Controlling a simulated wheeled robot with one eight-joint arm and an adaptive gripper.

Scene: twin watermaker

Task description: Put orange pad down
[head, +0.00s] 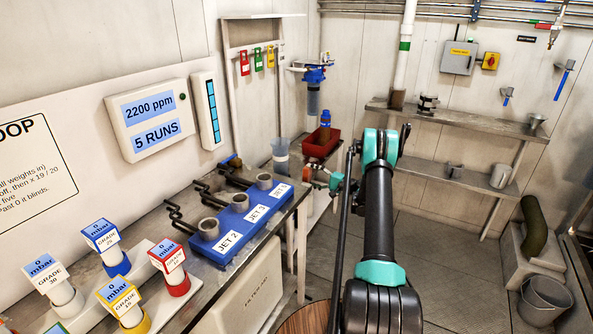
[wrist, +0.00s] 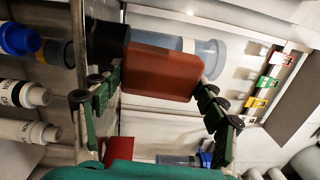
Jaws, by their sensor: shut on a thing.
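An orange-brown pad (wrist: 160,72), a block with rounded edges, sits between the green fingers of my gripper (wrist: 158,92) in the wrist view. The fingers press on its two opposite sides, so the gripper is shut on it. In the head view my arm reaches forward past the end of the workbench, and my gripper (head: 322,180) shows only in part beside the arm. The pad is not clear there. Whether the pad touches anything beyond it cannot be told.
A red tray (head: 322,143) stands at the far bench end, near a clear container (head: 281,154). The blue jet block (head: 240,220) and several coloured grade gauges (head: 120,300) stand on the near bench. A wall shelf (head: 460,124) and grey bucket (head: 545,298) are at right. Open floor lies between.

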